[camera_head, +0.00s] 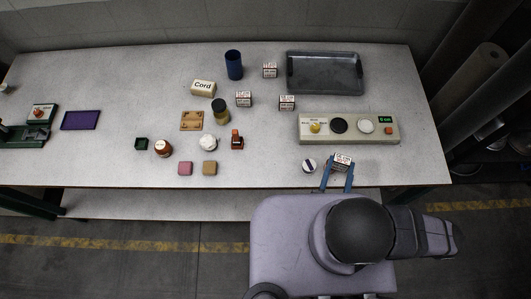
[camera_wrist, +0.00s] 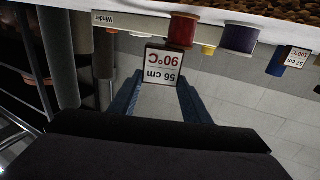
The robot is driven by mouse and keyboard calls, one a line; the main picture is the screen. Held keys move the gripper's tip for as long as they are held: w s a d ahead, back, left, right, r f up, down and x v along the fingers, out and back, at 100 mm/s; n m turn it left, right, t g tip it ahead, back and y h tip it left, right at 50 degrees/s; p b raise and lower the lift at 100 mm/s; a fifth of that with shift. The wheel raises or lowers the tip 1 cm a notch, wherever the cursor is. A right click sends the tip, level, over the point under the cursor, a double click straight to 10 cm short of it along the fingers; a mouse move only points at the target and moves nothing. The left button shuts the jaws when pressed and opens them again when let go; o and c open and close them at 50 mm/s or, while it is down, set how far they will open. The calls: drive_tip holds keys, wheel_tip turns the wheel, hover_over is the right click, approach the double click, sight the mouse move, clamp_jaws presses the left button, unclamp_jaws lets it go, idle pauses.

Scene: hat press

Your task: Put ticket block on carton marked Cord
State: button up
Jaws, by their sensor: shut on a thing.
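The ticket block (camera_head: 342,161) is a small white block with dark edges and printed text. My gripper (camera_head: 339,172) has its blue fingers shut on it at the table's front edge, right of centre. In the wrist view the block (camera_wrist: 163,70) sits between the fingertips, and its face reads "56 cm 90°C" upside down. The carton marked Cord (camera_head: 202,88) is a cream box at the back, left of centre, well away from my gripper to the left. Its visible top looks bare.
Three similar printed blocks (camera_head: 270,70) (camera_head: 244,98) (camera_head: 287,102) stand near the back middle. A blue cylinder (camera_head: 234,65) is right of the carton, a dark-lidded jar (camera_head: 221,110) in front. A grey tray (camera_head: 325,73) and control panel (camera_head: 349,128) are at right.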

drive_tip(key=w+a+r+n+y, duration=0.1)
drive_tip(key=w+a+y, duration=0.1)
drive_tip(key=a, duration=0.5)
drive_tip(key=w+a+r+n+y+p, duration=0.1)
drive_tip(key=a+r+n+y, duration=0.1)
drive_tip(key=a, duration=0.6)
drive_tip(key=w+a+r+n+t+y+p, duration=0.1)
drive_tip(key=w+a+r+n+y, duration=0.1)
drive_tip(key=a+y, duration=0.2)
drive_tip(key=a, duration=0.3)
drive_tip(key=shift+w+a+r, duration=0.2)
drive_tip(key=shift+w+a, duration=0.05)
drive_tip(key=shift+w, duration=0.1)
wheel_tip(320, 180, down, 5)
drive_tip(key=b, duration=0.4)
drive_tip(key=shift+b, duration=0.4)
drive_tip(key=shift+f, duration=0.1)
wheel_tip(320, 180, down, 4)
drive_tip(key=b, duration=0.4)
drive_tip(key=shift+f, duration=0.2)
drive_tip(key=shift+f, duration=0.15)
